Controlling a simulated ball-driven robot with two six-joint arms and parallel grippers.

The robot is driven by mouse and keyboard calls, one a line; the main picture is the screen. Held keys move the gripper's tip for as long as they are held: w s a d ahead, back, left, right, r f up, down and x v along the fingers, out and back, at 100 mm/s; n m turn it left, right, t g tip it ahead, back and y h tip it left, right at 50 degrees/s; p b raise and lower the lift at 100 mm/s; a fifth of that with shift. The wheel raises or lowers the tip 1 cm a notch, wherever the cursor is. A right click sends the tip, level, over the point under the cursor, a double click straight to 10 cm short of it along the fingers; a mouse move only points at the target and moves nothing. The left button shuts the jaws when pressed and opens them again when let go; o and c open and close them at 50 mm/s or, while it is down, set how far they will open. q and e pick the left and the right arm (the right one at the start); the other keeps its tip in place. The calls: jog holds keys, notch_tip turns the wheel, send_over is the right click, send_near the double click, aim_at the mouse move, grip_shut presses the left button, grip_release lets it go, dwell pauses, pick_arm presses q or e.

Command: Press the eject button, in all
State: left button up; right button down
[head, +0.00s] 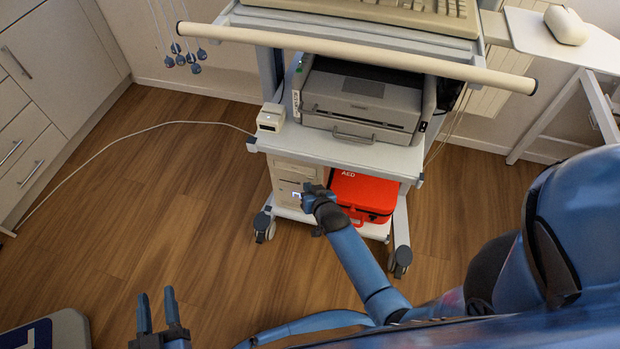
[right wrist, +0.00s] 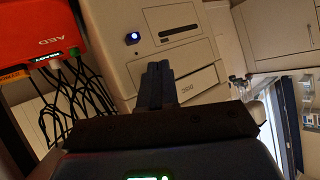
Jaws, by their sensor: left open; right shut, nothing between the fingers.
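A beige computer tower (head: 288,172) stands on the cart's bottom shelf; it also fills the middle of the right wrist view (right wrist: 120,70). Its front has a lit round button (right wrist: 132,38), a dark slot (right wrist: 180,30) and a disc drawer marked DISC (right wrist: 200,84). I cannot make out which part is the eject button. My right gripper (head: 312,190) is shut and empty, in front of the tower. In the right wrist view its fingertips (right wrist: 158,68) overlap the drawer's edge; I cannot tell whether they touch. My left gripper (head: 156,300) is open and empty, low at left.
A red AED case (head: 364,190) sits right beside the tower, with black cables (right wrist: 70,105) in the right wrist view. A grey printer (head: 362,100) stands on the shelf above, next to a small beige box (head: 271,117). A cable crosses the floor at left. Wood floor (head: 180,220) is mostly clear.

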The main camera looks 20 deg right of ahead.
jog(key=shift+w+d, duration=0.35)
jog(key=shift+w, duration=0.15)
dwell(0.8)
jog(key=shift+s+a+p, duration=0.3)
jog(key=shift+s+a, duration=0.15)
jog(key=shift+s, duration=0.2)
dwell(0.5)
jog(key=s+a, duration=0.1)
jog(key=s+a+b, duration=0.1)
jog(key=s+b, duration=0.1)
jog(key=s, duration=0.1)
jog(key=shift+s+a, duration=0.1)
jog(key=shift+a, duration=0.3)
jog(key=shift+r, duration=0.1)
dwell(0.6)
